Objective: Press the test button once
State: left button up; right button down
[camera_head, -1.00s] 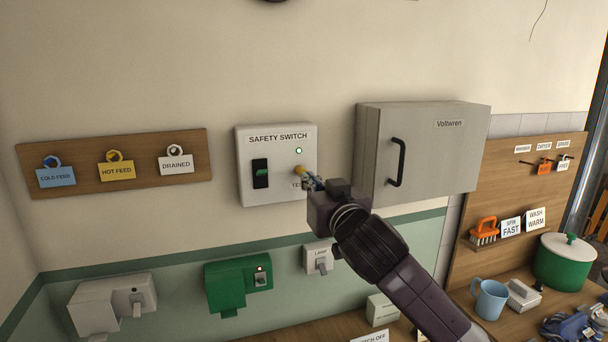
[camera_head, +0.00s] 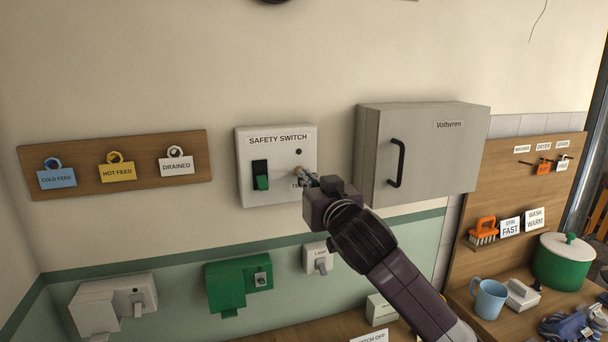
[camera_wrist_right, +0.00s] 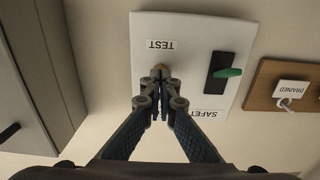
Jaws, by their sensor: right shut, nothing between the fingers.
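The white safety switch box (camera_head: 277,140) is on the wall, with a black switch plate and a green lever (camera_head: 262,183) that points down. Its small indicator lamp (camera_head: 298,152) is dark. The test button is mostly hidden by my fingers in the head view; in the wrist view its tan, rounded edge (camera_wrist_right: 160,69) shows just beyond the fingertips, below the TEST label (camera_wrist_right: 161,45). My right gripper (camera_head: 309,180) is shut and empty, its tips at the button, seemingly touching it. How far the button is pressed cannot be told. My left gripper is not in view.
A grey cabinet (camera_head: 445,155) with a black handle stands out from the wall just right of my gripper. A tag board (camera_head: 85,150) hangs to the left. A green socket box (camera_head: 228,288) and a lamp switch (camera_head: 317,258) are below. The wall above is clear.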

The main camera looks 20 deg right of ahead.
jog(key=shift+s, duration=1.25)
jog(key=s, duration=0.5)
jog(key=shift+d+p, duration=0.15)
jog(key=shift+p, duration=0.2)
